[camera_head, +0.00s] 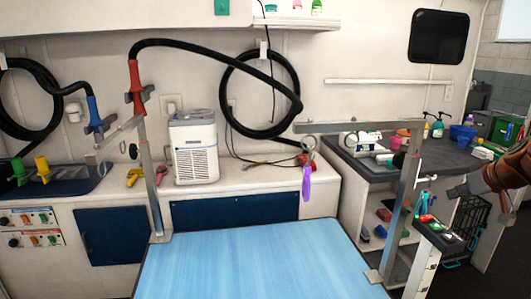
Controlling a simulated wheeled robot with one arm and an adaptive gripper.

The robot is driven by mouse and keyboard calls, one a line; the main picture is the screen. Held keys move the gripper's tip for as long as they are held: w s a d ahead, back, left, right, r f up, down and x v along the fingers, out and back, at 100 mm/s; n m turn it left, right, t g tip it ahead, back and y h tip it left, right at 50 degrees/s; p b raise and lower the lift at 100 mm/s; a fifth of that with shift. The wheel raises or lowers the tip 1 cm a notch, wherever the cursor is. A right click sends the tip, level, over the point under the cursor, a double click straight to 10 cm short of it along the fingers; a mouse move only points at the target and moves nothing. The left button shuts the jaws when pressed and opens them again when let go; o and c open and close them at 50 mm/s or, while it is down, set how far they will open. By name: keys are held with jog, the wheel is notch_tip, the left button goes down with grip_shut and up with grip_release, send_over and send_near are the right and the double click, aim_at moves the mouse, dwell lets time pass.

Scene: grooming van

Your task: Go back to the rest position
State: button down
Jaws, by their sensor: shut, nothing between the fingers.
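I cannot tell whether the gripper touches anything there.
The blue grooming table (255,265) fills the front middle, with metal posts on both sides. A white boxy device (193,147) stands on the back counter. A purple item (307,184) hangs near the right post. Bottles and bowls crowd the right counter (375,172).

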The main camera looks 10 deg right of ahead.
jog(key=w+a+f+n+g+y, duration=0.1)
jog(key=a+f+g+y, duration=0.15)
jog(key=a, duration=1.45)
jog(key=s+a+f+g, duration=0.2)
jog(key=s+a+f, duration=0.15)
jog(key=a, duration=0.45)
jog(key=s+a+f+g, duration=0.1)
jog(key=s+a+f, duration=0.1)
jog(key=s+a, duration=0.5)
jog(key=s+a+f+m+g+h, duration=0.1)
jog(key=s+a+f+g, duration=0.3)
jog(key=s, duration=0.8)
jog(key=s+a+f+g+h, duration=0.15)
jog(key=s+a+f, duration=0.4)
jog(key=s, duration=0.55)
notch_tip(320, 180, up, 14)
jog(key=p, duration=1.3)
jog(key=shift+w, duration=0.35)
